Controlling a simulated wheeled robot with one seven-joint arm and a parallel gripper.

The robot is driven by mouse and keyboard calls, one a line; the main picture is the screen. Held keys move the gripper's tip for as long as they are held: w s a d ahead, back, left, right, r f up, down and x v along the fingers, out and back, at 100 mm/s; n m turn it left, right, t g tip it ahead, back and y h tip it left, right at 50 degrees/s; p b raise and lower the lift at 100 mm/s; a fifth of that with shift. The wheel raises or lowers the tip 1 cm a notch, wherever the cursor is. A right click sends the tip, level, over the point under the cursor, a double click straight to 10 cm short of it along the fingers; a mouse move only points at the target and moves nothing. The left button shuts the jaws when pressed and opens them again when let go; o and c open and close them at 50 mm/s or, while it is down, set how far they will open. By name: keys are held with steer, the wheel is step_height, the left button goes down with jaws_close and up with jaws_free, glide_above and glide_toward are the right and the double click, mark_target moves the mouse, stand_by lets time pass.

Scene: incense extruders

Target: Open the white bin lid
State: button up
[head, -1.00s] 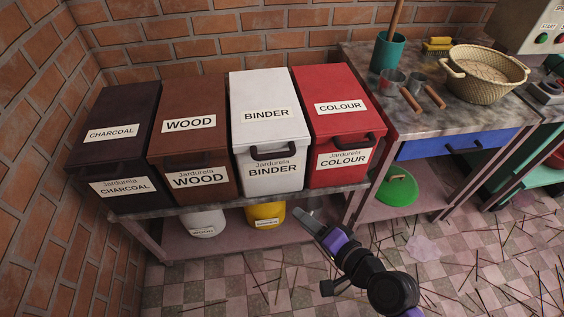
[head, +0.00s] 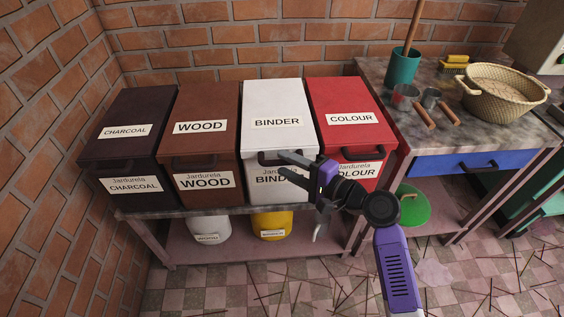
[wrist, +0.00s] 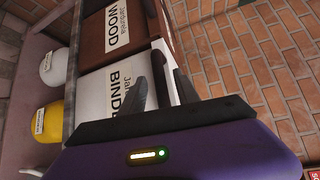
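The white bin (head: 277,107) labelled BINDER stands between the brown WOOD bin and the red COLOUR bin, with its lid closed. A dark handle (head: 268,158) sits on its front at the lid's edge. My gripper (head: 282,164) is in front of the bin, at handle height, and partly covers the lower label and the handle's right part. In the wrist view the two dark fingers are spread apart, with the white bin's front (wrist: 98,98) beyond them. I cannot tell whether a fingertip touches the handle.
The brown bin (head: 205,105) and the red bin (head: 345,97) stand close on either side, with a black bin (head: 128,110) at far left. A brick wall (head: 225,45) is behind. A worktable (head: 480,130) with a basket (head: 505,95) stands at right.

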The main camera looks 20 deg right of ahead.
steer(key=shift+x, duration=1.1)
jaws_close()
stand_by(0.7)
